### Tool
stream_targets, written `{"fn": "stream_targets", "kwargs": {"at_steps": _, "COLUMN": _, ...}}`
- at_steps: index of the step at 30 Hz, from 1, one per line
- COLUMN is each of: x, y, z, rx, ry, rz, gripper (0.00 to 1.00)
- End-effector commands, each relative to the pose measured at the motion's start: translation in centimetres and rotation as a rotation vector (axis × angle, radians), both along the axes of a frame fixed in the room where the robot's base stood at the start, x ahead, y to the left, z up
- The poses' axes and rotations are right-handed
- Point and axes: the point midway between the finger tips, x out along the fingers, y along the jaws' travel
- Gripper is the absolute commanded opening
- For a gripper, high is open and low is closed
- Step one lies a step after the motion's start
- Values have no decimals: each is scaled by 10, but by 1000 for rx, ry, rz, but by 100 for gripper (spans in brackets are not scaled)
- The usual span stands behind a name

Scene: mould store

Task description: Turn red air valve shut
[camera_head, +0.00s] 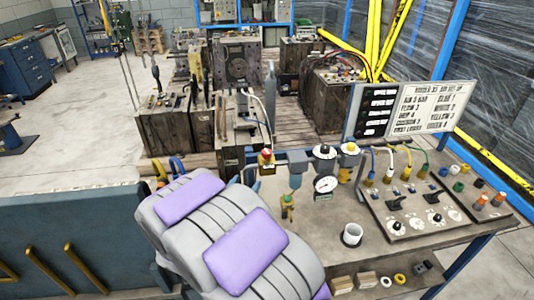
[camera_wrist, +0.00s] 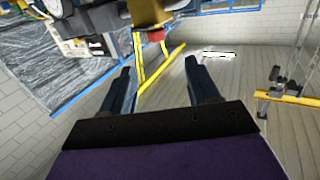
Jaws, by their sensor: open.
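The red air valve (camera_head: 266,156) is a small red knob on a yellowish body, at the left end of the air unit along the bench's back edge. In the wrist view a red part (camera_wrist: 156,36), likely this knob, shows under a brownish-yellow body at the top. My gripper (camera_wrist: 158,65) is open, with two dark fingers apart and nothing between them. The red part lies past the fingertips, roughly in line with the gap, and looks untouched. In the head view my grey and purple arm hides most of my gripper.
A pressure gauge (camera_head: 325,185) and black-topped regulator (camera_head: 324,151) stand right of the valve. A control panel (camera_head: 410,205) with hoses is at right. Dark mould blocks (camera_head: 240,140) stand behind.

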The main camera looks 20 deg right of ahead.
Motion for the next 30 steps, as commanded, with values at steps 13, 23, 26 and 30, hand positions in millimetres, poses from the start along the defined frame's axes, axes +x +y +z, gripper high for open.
{"fn": "stream_targets", "kwargs": {"at_steps": 13, "x": 19, "y": -29, "z": 3, "rx": -46, "ry": -20, "rz": -25, "gripper": 60}}
{"fn": "stream_targets", "kwargs": {"at_steps": 23, "x": 54, "y": -64, "z": 2, "rx": -43, "ry": -18, "rz": -25, "gripper": 60}}
{"fn": "stream_targets", "kwargs": {"at_steps": 26, "x": 65, "y": -75, "z": 3, "rx": -43, "ry": -20, "rz": -24, "gripper": 60}}
{"fn": "stream_targets", "kwargs": {"at_steps": 30, "x": 79, "y": -90, "z": 2, "rx": -44, "ry": -18, "rz": -24, "gripper": 60}}
